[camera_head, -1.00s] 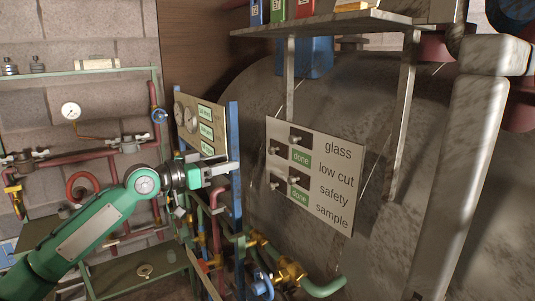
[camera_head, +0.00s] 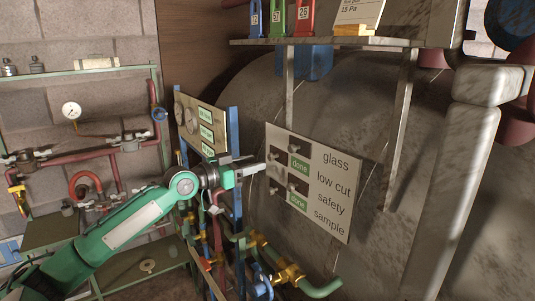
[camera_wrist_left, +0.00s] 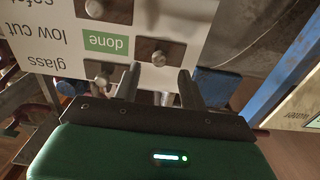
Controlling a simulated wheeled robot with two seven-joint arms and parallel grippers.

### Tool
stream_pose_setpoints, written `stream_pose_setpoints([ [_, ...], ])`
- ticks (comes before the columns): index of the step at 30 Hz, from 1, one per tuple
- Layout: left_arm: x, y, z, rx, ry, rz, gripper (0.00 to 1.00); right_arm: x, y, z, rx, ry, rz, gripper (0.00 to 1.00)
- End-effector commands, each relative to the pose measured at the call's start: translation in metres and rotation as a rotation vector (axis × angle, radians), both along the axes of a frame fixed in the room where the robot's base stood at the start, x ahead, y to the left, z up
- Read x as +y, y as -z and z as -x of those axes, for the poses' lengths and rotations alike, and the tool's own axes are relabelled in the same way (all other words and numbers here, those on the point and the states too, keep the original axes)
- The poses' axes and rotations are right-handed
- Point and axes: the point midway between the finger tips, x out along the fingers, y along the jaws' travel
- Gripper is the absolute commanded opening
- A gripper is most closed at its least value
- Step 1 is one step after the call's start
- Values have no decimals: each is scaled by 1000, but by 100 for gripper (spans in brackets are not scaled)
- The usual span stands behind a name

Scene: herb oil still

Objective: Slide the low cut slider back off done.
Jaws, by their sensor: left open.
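The panel (camera_head: 325,200) carries rows labelled glass, low cut, safety and sample. The low cut slider (camera_head: 275,158) is a small grey knob on a dark plate at the left end of its row, and the green "done" mark (camera_head: 299,165) to its right is uncovered. In the left wrist view, upside down, the low cut knob (camera_wrist_left: 158,57) lies just beyond my left gripper (camera_wrist_left: 160,76), between the lines of its two open fingers. It looks apart from both fingers. In the head view the left gripper (camera_head: 262,168) reaches the panel's left edge. My right gripper is not in view.
The glass slider (camera_wrist_left: 102,80) is close beside one finger. A blue post (camera_head: 234,140) and a gauge board (camera_head: 203,130) stand left of the panel. A shelf (camera_head: 345,42) with coloured holders is above. Pipes and yellow valves (camera_head: 287,274) run below.

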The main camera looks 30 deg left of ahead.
Motion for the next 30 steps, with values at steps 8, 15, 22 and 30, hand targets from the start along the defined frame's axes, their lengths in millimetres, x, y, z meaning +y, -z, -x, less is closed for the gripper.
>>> stream_pose_setpoints([
  [8, -13, -5, -32, -1, 0, 3, 43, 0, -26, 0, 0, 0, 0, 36],
  [15, -21, -2, -50, 0, 0, 1, 43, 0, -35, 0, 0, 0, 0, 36],
  [22, -22, 0, -53, 1, 0, 0, 43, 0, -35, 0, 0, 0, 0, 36],
  [30, -22, 0, -53, 1, 0, -1, 13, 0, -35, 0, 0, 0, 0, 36],
])
